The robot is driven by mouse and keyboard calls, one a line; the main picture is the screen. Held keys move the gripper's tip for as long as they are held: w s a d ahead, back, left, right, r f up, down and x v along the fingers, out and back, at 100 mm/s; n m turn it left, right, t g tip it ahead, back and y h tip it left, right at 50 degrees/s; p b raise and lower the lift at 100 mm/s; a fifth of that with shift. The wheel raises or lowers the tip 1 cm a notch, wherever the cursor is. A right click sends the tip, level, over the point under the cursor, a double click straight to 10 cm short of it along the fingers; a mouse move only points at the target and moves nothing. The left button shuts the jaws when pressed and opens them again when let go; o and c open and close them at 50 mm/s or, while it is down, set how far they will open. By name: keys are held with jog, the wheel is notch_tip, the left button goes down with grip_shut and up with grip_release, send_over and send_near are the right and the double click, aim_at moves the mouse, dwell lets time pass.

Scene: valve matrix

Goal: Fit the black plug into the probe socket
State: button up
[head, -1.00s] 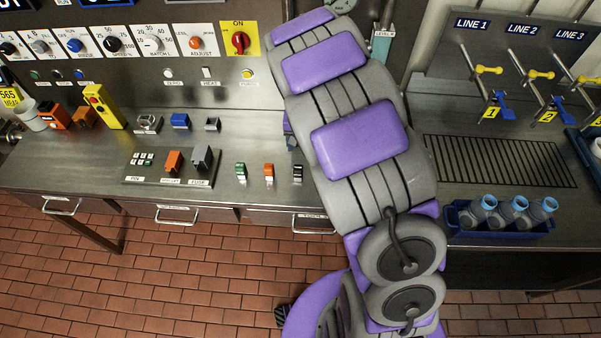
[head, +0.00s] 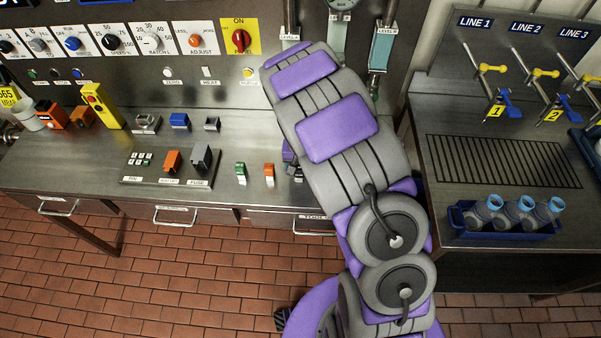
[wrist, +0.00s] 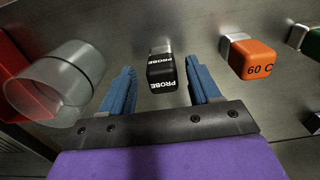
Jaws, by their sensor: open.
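The black plug (wrist: 162,73), marked PROBE, has a metal end and sits on the steel bench in the wrist view. My gripper (wrist: 160,68) is open, with one blue finger on each side of the plug and a visible gap on both sides. In the head view my arm hides the black plug and most of the gripper. I cannot pick out the probe socket by its label in either view.
An orange plug (wrist: 250,60) marked 60 C and a green plug (wrist: 313,42) lie to the right in the wrist view. The blue bottle tray (head: 505,233) is right of my arm in the head view.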

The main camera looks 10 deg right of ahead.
jog(key=shift+a, duration=0.55)
jog(key=c, duration=0.3)
jog(key=shift+d, duration=0.55)
jog(key=c, duration=0.6)
jog(key=shift+c, duration=0.7)
jog(key=shift+a, duration=0.15)
